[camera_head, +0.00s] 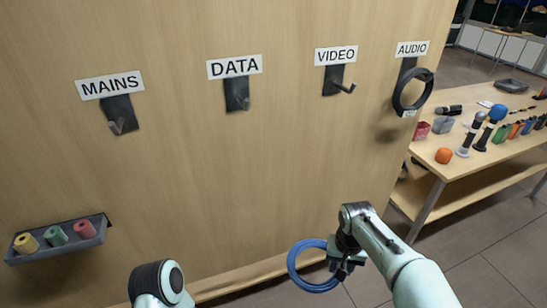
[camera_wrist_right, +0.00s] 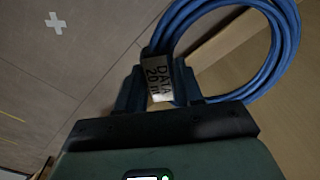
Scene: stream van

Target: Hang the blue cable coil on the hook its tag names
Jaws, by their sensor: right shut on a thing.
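The blue cable coil (camera_head: 292,266) is held by my right gripper (camera_head: 343,262), low in front of the wooden panel. In the right wrist view the coil (camera_wrist_right: 290,45) shows with a pale tag (camera_wrist_right: 158,75) reading "DATA 20 m" between the fingers. The DATA hook (camera_head: 238,97), under its white DATA label (camera_head: 234,67), is bare. The MAINS hook (camera_head: 119,118) and the VIDEO hook (camera_head: 342,84) are also bare. The AUDIO hook (camera_head: 407,68) holds a black coil (camera_head: 398,97). My left arm (camera_head: 160,281) shows at the bottom; its gripper is out of view.
A small grey tray (camera_head: 28,256) with several tape rolls is fixed low on the panel's left. A wooden table (camera_head: 470,166) with microphones, an orange ball (camera_head: 444,155) and other small items stands at the right. The panel's middle is clear.

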